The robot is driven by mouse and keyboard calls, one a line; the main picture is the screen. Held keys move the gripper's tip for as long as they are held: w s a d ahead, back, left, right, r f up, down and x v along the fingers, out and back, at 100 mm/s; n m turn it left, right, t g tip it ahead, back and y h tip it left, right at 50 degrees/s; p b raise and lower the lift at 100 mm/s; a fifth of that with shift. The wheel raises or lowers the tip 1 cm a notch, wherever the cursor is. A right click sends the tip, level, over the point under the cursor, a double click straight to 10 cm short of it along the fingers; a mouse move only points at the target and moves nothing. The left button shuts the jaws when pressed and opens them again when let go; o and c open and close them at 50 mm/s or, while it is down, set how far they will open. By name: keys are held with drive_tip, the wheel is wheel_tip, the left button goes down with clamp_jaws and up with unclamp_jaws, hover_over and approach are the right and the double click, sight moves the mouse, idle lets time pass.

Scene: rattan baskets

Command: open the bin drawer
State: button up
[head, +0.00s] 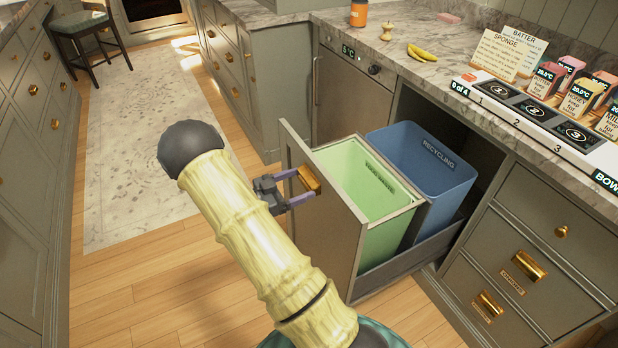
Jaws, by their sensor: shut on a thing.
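The bin drawer (325,218) is pulled out from the counter. A green bin (372,185) and a blue bin (425,160) marked RECYCLING stand inside it, the green one nearer the drawer front. A brass handle (308,180) is on the outer face of the drawer front. My gripper (297,187) is at this handle with its two purple fingers shut on it. My bamboo-like arm crosses the view just left of the drawer. The contents of the bins look empty from here.
The wooden floor (190,265) left of the drawer is clear, with a patterned rug (140,140) farther back. A closed drawer with a brass handle (530,265) is to the right. The marble counter (400,60) above holds bananas (422,53), jars and signs. A stool (88,30) stands far left.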

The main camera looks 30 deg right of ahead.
drive_tip(key=shift+w+a, duration=0.1)
drive_tip(key=shift+a, duration=0.7)
drive_tip(key=o, duration=1.4)
drive_tip(key=a, duration=0.5)
drive_tip(key=w+a, duration=0.1)
drive_tip(key=a, duration=0.5)
drive_tip(key=w+a, duration=0.1)
drive_tip(key=a, duration=0.5)
drive_tip(key=shift+a, duration=0.2)
drive_tip(key=shift+d, duration=0.1)
